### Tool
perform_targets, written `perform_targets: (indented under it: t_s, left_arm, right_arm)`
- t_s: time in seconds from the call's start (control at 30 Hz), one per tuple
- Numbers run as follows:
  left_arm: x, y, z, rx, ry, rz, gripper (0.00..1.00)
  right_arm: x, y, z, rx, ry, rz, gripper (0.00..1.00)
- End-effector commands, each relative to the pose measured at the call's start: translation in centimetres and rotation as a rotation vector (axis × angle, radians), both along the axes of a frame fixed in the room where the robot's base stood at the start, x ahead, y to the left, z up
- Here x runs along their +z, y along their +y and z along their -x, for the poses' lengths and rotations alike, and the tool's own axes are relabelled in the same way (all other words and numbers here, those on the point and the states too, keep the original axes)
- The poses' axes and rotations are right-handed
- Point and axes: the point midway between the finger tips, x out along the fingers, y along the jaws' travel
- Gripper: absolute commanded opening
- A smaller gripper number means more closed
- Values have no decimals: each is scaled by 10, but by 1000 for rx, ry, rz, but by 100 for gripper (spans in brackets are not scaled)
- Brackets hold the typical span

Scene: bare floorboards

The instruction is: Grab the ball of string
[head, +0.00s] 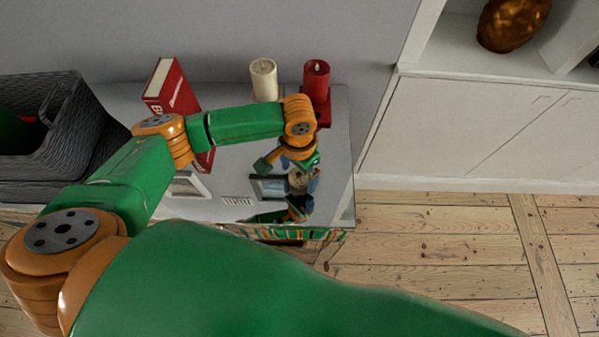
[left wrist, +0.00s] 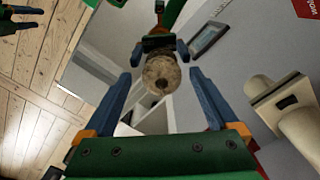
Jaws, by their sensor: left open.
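The ball of string (head: 298,181) is a small tan ball near the right front of the glossy grey cabinet top. In the left wrist view the ball (left wrist: 162,76) has a dark hole in its middle. My left gripper (head: 300,172) is over it, pointing down, open, with blue fingers. In the left wrist view the fingertips (left wrist: 162,73) stand one on each side of the ball, with gaps showing. Whether the tips reach down past its middle is unclear. The arm partly covers it in the head view. My right gripper cannot be made out.
A cream candle (head: 263,80), a red candle (head: 317,82) and a red book (head: 172,90) stand behind the arm. A picture frame (head: 268,187) lies left of the ball. A dark basket (head: 62,125) is far left. The top's shiny surface (head: 335,150) mirrors the gripper.

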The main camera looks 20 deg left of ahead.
Motion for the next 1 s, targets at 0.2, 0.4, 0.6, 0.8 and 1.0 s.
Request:
perform_targets:
  t_s: [0.2, 0.4, 0.6, 0.8, 1.0]
  left_arm:
    - [-14, 0, 0, -1, -3, 0, 93]
    - [-14, 0, 0, -1, -3, 0, 66]
    - [-13, 0, 0, -1, -3, 0, 12]
    - [-13, 0, 0, -1, -3, 0, 3]
    - [-2, 0, -1, -1, -4, 2, 3]
  right_arm:
    - [-1, 0, 0, 0, 1, 0, 50]
    - [-1, 0, -1, 1, -1, 0, 50]
    - [-1, 0, -1, 1, -2, 1, 50]
    - [-1, 0, -2, 1, -3, 0, 50]
    - [-3, 0, -2, 1, -4, 0, 50]
